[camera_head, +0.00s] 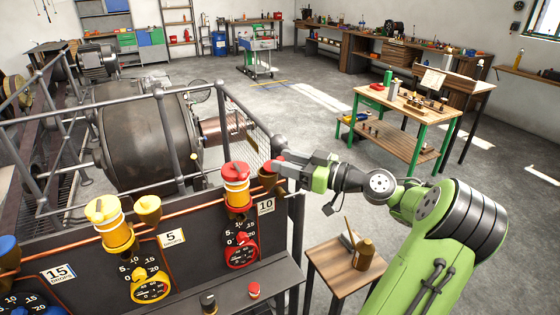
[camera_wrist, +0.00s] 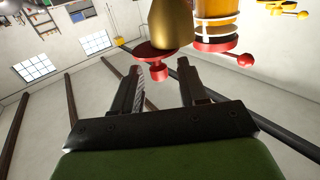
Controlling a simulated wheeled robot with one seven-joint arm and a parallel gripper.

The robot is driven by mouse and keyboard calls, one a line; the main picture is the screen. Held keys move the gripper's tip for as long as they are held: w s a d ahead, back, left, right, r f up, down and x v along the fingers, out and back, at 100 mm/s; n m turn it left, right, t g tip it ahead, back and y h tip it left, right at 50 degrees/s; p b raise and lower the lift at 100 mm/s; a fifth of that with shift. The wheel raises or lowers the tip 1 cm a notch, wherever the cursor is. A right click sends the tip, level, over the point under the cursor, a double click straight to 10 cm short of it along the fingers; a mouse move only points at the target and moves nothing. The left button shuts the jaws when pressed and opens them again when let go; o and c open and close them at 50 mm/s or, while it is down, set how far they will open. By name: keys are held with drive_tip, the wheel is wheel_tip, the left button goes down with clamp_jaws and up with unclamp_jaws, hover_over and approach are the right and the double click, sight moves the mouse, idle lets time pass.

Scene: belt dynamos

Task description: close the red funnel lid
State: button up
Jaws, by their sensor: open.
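The red funnel lid (camera_wrist: 146,52) is a disc with a small knob (camera_wrist: 158,73) in the wrist view. It lies at the wide mouth of the brass funnel (camera_wrist: 172,22), and its disc sticks out to one side there. I cannot tell how far it is open. In the head view the brass funnel (camera_head: 268,180) stands beside the red-capped oiler (camera_head: 237,183), and my gripper hides much of the lid. My gripper (camera_head: 277,165) is open at the funnel's top. In the wrist view the fingers (camera_wrist: 162,80) are spread on either side of the knob, apparently without gripping it.
The red-capped oiler shows close by in the wrist view (camera_wrist: 216,30), with a red ball handle (camera_wrist: 245,61). A yellow oiler (camera_head: 112,225) with its own funnel (camera_head: 148,208) stands left on the dark panel. Grey railing (camera_head: 165,130) rises behind. A small wooden table (camera_head: 335,278) stands below my arm.

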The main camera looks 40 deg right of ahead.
drive_tip(key=shift+x, duration=1.1)
drive_tip(key=shift+d, duration=0.1)
drive_tip(key=shift+s, duration=0.1)
clamp_jaws()
